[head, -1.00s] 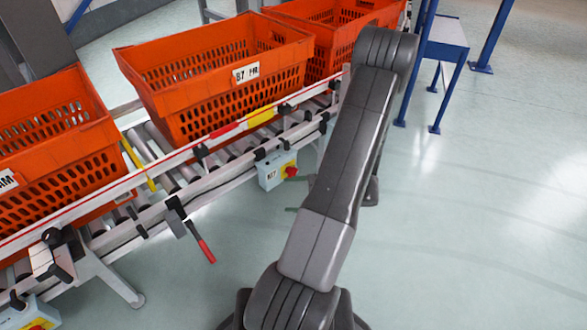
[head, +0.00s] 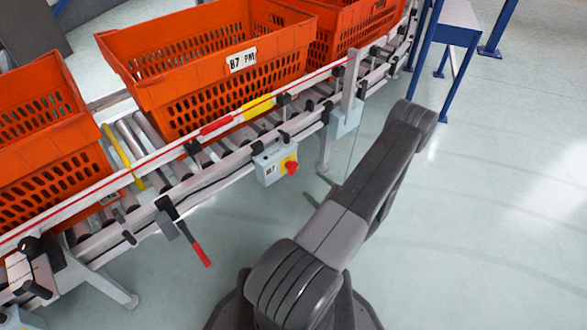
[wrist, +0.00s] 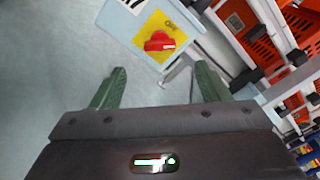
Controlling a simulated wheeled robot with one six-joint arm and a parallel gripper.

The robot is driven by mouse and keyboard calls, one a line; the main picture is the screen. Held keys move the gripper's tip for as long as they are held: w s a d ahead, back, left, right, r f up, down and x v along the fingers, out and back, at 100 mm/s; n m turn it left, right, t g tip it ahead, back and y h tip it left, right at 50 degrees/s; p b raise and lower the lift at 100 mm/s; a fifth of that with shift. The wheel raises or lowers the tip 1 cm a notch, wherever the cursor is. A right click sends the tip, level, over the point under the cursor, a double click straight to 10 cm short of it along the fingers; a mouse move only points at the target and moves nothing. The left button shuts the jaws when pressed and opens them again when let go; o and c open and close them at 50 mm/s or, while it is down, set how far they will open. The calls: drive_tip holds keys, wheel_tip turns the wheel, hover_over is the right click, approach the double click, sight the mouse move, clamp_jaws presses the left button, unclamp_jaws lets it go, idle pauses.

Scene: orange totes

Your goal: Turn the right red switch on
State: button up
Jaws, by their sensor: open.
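A red switch (head: 291,168) sits on a yellow plate on the front of a pale grey box (head: 268,170), mounted at the conveyor's near side. In the wrist view the red switch (wrist: 160,41) shows large, on its yellow plate (wrist: 150,28). My gripper (wrist: 160,82) is open and empty, its two green fingers apart. In that picture the switch lies beyond the fingertips and between their lines, not touched. In the head view only parts of the green fingers show, right of and below the switch; my arm hides the rest.
Orange totes (head: 215,105) stand on the roller conveyor (head: 140,190). A red-handled lever (head: 200,252) hangs from its near rail. Another grey box (head: 345,120) is further along, its front not visible. A blue-legged table (head: 455,20) stands behind. The floor to the right is clear.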

sight(295, 170)
drive_tip(key=b+x, duration=0.2)
drive_tip(key=x, duration=0.9)
drive_tip(key=shift+w+a, duration=0.2)
drive_tip(key=shift+a, duration=0.05)
drive_tip(key=c, duration=1)
